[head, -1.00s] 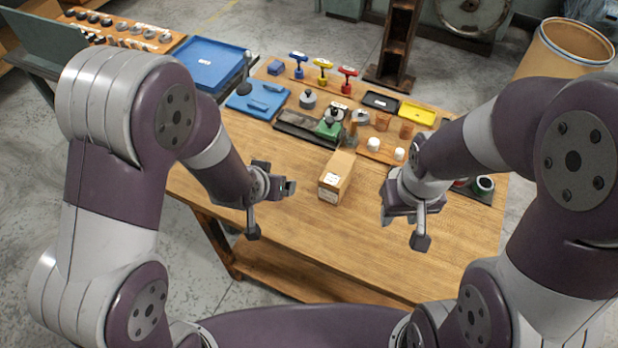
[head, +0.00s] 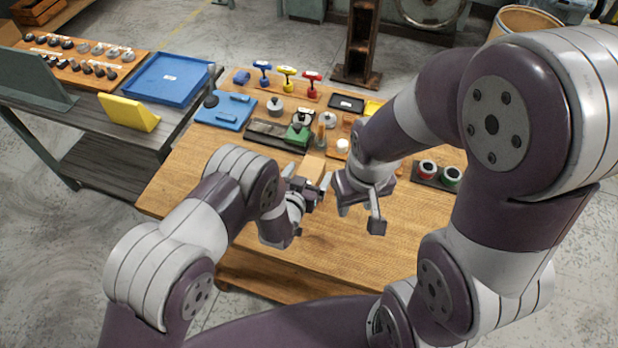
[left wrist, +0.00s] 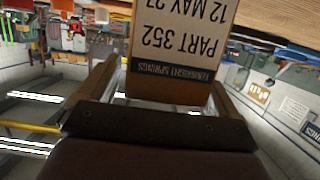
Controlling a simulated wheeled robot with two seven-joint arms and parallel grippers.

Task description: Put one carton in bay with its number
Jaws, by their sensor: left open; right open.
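A brown carton (head: 313,164) stands on the wooden bench, partly hidden behind my left gripper in the head view. In the left wrist view the carton (left wrist: 183,40) shows a white label, upside down, reading "PART 352" and "12 MAY 27". My left gripper (head: 308,186) is open, with its fingers on either side of the carton's near end; whether they touch it I cannot tell. My right gripper (head: 357,205) is open and empty, just right of the carton, above the bench. No numbered bay can be made out.
The wooden bench (head: 260,255) is clear at its front. Behind the carton are a green-based tool (head: 298,134), a blue tray (head: 223,110) and T-handled tools (head: 287,78). Red and green spools (head: 440,174) lie right. A side table holds a yellow plate (head: 128,112) and large blue tray (head: 168,80).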

